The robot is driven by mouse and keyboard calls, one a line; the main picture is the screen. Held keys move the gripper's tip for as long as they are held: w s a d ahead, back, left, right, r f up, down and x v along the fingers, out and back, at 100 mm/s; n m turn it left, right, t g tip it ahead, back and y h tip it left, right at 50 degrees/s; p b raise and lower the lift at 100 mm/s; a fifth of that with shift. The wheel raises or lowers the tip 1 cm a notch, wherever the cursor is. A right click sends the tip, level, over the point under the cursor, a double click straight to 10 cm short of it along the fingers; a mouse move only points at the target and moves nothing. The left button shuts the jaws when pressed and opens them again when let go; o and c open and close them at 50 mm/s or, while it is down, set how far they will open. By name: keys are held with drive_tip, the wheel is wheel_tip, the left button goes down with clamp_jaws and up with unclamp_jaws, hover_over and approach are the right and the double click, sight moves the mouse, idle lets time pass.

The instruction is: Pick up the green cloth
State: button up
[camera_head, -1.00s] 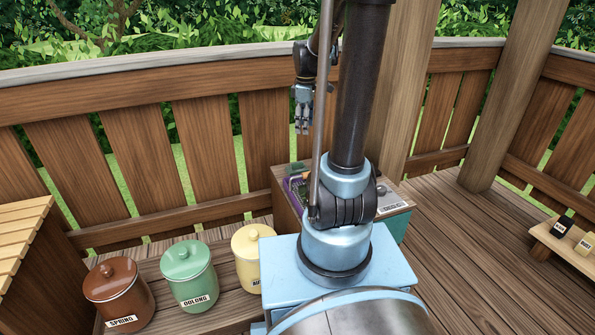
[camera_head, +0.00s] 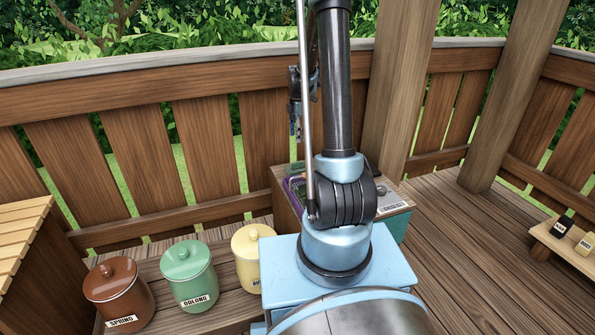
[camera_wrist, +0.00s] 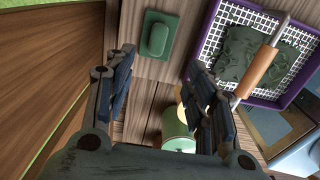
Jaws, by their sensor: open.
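A dark green crumpled cloth (camera_wrist: 245,58) lies in a purple basket (camera_wrist: 212,20) with a white grid, at the upper right of the wrist view. A tool with a wooden handle (camera_wrist: 258,70) lies across the basket's near side and covers part of the cloth. In the head view the basket (camera_head: 290,188) sits on the wooden box, partly hidden by my arm.
Brown (camera_head: 120,295), green (camera_head: 190,277) and yellow (camera_head: 247,255) lidded canisters stand at the left. A wooden fence (camera_head: 140,150) runs behind. The deck at right is mostly free.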

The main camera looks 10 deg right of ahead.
hover_over(297, 162)
drive_tip(key=f, duration=1)
drive_tip(key=shift+s+d, duration=0.15)
drive_tip(key=shift+s, duration=0.05)
drive_tip(key=shift+w+f, duration=0.2)
drive_tip(key=shift+f, duration=2.55)
clamp_jaws()
